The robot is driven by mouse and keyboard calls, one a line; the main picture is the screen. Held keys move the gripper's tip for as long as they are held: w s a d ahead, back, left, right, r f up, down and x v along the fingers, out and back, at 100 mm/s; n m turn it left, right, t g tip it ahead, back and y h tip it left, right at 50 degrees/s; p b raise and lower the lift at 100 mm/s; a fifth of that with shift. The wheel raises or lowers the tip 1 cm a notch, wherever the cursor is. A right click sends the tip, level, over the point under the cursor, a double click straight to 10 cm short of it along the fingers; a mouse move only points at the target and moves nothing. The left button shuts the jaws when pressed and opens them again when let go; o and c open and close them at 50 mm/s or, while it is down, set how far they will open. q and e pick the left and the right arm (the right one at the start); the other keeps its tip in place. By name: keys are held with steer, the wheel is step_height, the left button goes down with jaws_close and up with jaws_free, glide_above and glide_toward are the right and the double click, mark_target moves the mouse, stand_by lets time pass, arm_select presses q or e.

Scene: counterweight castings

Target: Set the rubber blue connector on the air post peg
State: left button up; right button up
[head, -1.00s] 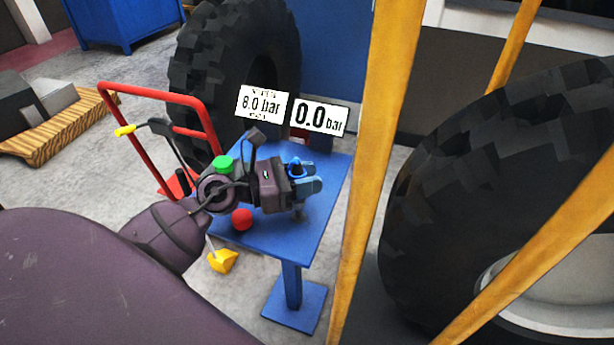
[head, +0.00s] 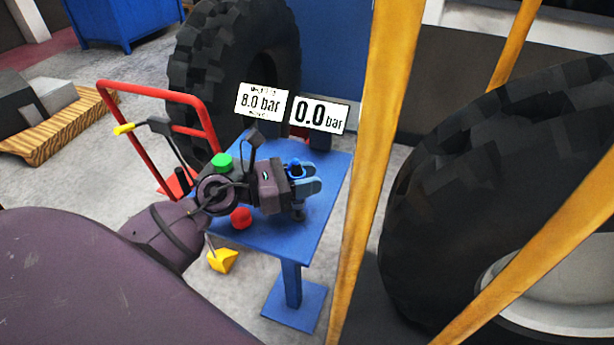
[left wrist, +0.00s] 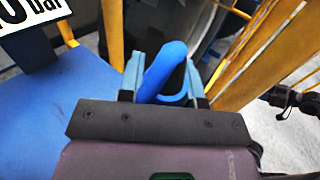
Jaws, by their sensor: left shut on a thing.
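The blue connector (head: 295,168) is held in my left gripper (head: 308,187), above the right part of the blue table. In the left wrist view the connector (left wrist: 163,68) shows as a bent blue loop between the two light blue fingers of my left gripper (left wrist: 165,88). The fingers are shut on it. A short dark grey upright piece (head: 298,213) shows just below the fingers in the head view. It may be the air post peg, but the gripper partly hides it and I cannot tell. My right gripper is not clearly seen.
The blue table (head: 315,230) carries a green button (head: 222,161) and a red button (head: 241,218). Signs reading 8.0 bar (head: 262,103) and 0.0 bar (head: 319,115) stand behind. A yellow post (head: 375,150) rises close to the right. A red hand truck (head: 140,150) stands left.

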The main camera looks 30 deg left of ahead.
arm_select(q)
steer(key=shift+f, duration=0.25)
steer(key=shift+f+b, duration=0.4)
steer(key=shift+b, duration=0.15)
steer(key=shift+f, duration=0.15)
steer(key=shift+f+b, duration=0.3)
steer(key=shift+b, duration=0.05)
steer(key=shift+f, duration=0.15)
steer(key=shift+f, duration=0.15)
steer(key=o, duration=0.9)
